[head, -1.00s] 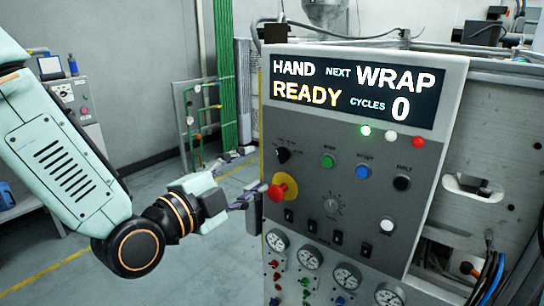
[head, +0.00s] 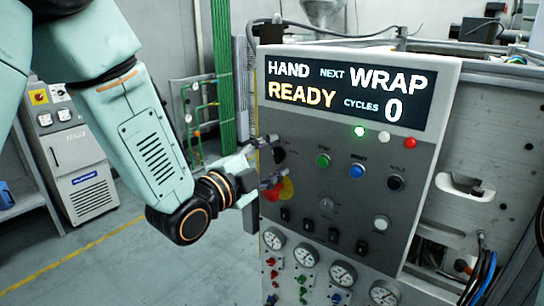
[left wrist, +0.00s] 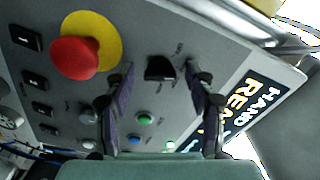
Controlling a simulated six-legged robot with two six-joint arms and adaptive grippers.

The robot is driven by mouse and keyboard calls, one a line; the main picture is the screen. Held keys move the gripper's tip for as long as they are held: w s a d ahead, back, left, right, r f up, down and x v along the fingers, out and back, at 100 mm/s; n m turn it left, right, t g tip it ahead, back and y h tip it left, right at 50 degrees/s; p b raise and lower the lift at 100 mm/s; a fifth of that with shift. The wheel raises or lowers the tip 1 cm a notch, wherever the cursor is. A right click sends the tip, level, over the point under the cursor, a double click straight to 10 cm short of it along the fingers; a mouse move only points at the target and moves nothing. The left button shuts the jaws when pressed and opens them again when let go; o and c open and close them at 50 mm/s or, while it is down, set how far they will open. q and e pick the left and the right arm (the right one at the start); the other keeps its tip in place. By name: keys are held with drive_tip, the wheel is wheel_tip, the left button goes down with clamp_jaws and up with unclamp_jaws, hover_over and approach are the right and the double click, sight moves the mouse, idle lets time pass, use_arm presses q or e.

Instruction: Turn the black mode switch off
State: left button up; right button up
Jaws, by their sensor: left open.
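The black mode switch (left wrist: 160,69) is a dark knob on the grey control panel; in the left wrist view it sits between my fingertips, just beyond them. In the head view it is the dark knob (head: 280,155) at the panel's upper left, partly hidden by my fingers. My left gripper (head: 274,161) is open in front of it, one finger above and one below. In the left wrist view its fingers (left wrist: 159,80) stand on both sides of the knob, with no clear contact. My right gripper is in neither view.
A red emergency button on a yellow disc (left wrist: 97,42) is close beside my finger; the head view shows it (head: 287,189) just below the gripper. Green (head: 322,160), blue (head: 357,171) and black (head: 396,182) buttons are to the right. The display (head: 345,95) reads HAND, READY, NEXT WRAP, CYCLES 0.

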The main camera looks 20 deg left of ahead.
use_arm(q)
drive_tip(key=shift+w+f, duration=0.1)
drive_tip(key=shift+w, duration=0.1)
drive_tip(key=shift+s+r, duration=0.2)
drive_tip(key=shift+s, duration=0.15)
drive_tip(key=shift+c, duration=1.1)
drive_tip(key=shift+w+f, duration=0.1)
drive_tip(key=shift+w, duration=0.1)
drive_tip(key=c, duration=0.5)
clamp_jaws()
